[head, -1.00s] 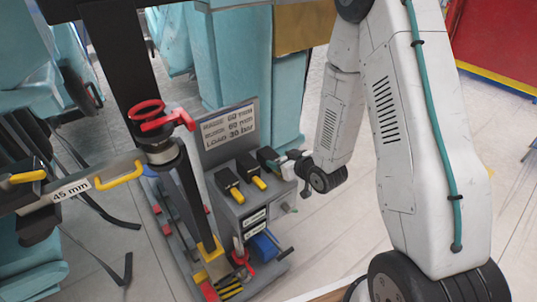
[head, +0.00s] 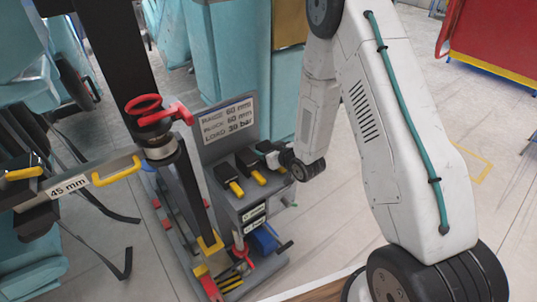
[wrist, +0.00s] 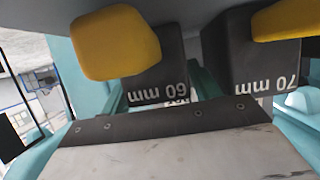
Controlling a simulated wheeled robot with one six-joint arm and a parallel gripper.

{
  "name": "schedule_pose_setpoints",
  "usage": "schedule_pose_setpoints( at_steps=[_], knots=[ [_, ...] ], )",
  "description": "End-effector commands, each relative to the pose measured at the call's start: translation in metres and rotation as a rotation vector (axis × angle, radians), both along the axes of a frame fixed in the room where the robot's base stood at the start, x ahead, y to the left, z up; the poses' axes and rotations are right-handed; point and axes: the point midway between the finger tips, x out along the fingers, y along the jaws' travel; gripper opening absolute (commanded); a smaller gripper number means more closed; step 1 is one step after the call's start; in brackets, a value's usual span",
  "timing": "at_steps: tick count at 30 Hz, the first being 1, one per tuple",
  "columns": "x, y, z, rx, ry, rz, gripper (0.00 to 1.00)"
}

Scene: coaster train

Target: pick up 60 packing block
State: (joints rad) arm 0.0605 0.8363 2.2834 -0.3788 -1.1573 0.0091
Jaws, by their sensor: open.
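Dark packing blocks with yellow handles stand in a row on the grey cart in the head view. The wrist view shows the 60 mm block (wrist: 155,75), its label upside down and its yellow handle (wrist: 120,43) toward the camera. A 70 mm block (wrist: 265,75) stands to its right with a gap between. My gripper (head: 268,151) is open at the right end of the row in the head view, overlapping the rightmost block there. Teal strips show on both sides of the 60 mm block; I cannot tell whether they are fingers. No grip is visible.
A sign panel (head: 229,118) rises behind the blocks on the cart (head: 250,210). A post with a red handle (head: 165,115) stands to the left, beside a bar marked 45 mm (head: 70,186). Open floor (head: 345,225) lies right of the cart.

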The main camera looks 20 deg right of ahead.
Motion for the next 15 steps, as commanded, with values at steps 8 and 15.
schedule_pose_setpoints(
  at_steps=[8,15],
  knots=[
    [0.0005,-0.0003,0.0011,0.0,-0.003,-0.001,0.04],
    [0.0005,-0.0004,0.0018,0.0,-0.003,-0.001,0.04]
  ],
)
